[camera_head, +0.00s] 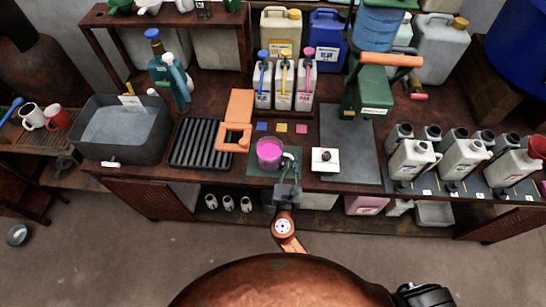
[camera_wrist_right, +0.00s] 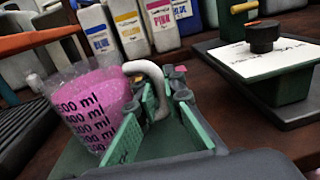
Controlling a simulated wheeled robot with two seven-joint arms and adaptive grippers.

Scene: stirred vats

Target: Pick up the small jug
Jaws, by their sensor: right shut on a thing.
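The small jug (camera_head: 269,153) is a clear measuring cup of pink liquid on a dark green mat (camera_head: 257,169) at the front middle of the bench. In the right wrist view the jug (camera_wrist_right: 92,105) shows black ml marks and a white curved handle (camera_wrist_right: 150,80). My right gripper (camera_head: 289,168) reaches in from the front, to the right of the jug. Its green fingers (camera_wrist_right: 158,108) are shut on the handle. The jug looks upright; whether its base touches the mat is hard to tell. My left gripper is not in view.
A balance-like device with a white plate (camera_head: 325,160) stands close on the right. A black grate (camera_head: 203,142) and an orange stand (camera_head: 235,137) lie left. Blue, yellow and pink jugs (camera_head: 284,85) stand behind. Several grey-white canisters (camera_head: 465,157) fill the right end.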

